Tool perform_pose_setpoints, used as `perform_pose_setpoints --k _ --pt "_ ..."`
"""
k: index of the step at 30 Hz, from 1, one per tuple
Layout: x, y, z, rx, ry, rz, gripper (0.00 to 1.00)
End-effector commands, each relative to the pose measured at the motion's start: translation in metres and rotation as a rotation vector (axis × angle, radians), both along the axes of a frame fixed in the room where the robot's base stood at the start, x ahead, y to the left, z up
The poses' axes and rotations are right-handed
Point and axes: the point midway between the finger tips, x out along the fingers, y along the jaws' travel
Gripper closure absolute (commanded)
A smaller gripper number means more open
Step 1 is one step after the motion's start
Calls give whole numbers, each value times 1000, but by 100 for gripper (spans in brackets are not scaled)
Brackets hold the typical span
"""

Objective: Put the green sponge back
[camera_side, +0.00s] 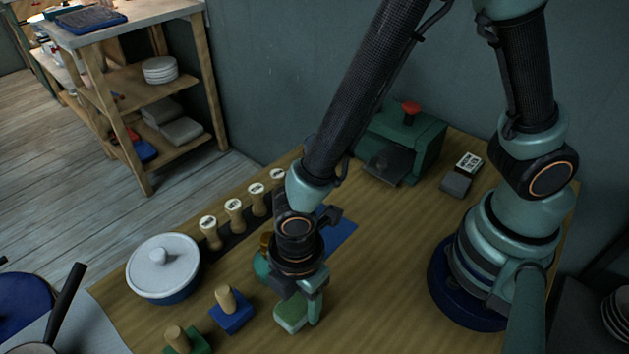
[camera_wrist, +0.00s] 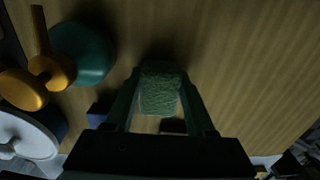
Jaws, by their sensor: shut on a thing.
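The green sponge (camera_side: 291,313) is a small block with a pale lower part, at the front middle of the wooden table. My gripper (camera_side: 304,308) points down and is shut on it. In the wrist view the sponge (camera_wrist: 159,94) sits between the two fingers of my gripper (camera_wrist: 160,100). I cannot tell whether its underside touches the table.
A teal round thing (camera_wrist: 83,54) with orange wooden parts stands close beside my gripper. A white-lidded pot (camera_side: 163,265), a blue block with a wooden handle (camera_side: 232,312) and a row of wooden-handled stamps (camera_side: 235,213) are left. A green machine (camera_side: 413,135) stands behind.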

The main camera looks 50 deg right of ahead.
Motion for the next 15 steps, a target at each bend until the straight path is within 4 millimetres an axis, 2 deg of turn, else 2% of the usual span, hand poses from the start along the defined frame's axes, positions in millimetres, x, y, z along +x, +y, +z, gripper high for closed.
perform_pose_setpoints --k 5,6,8,9,15 --pt "0 0 -3 -1 1 0 97" --pt "0 0 -3 -1 1 0 41" --pt "0 0 -3 0 0 0 18" --pt "0 0 -3 0 0 0 15" --pt "0 0 -3 0 0 0 15"
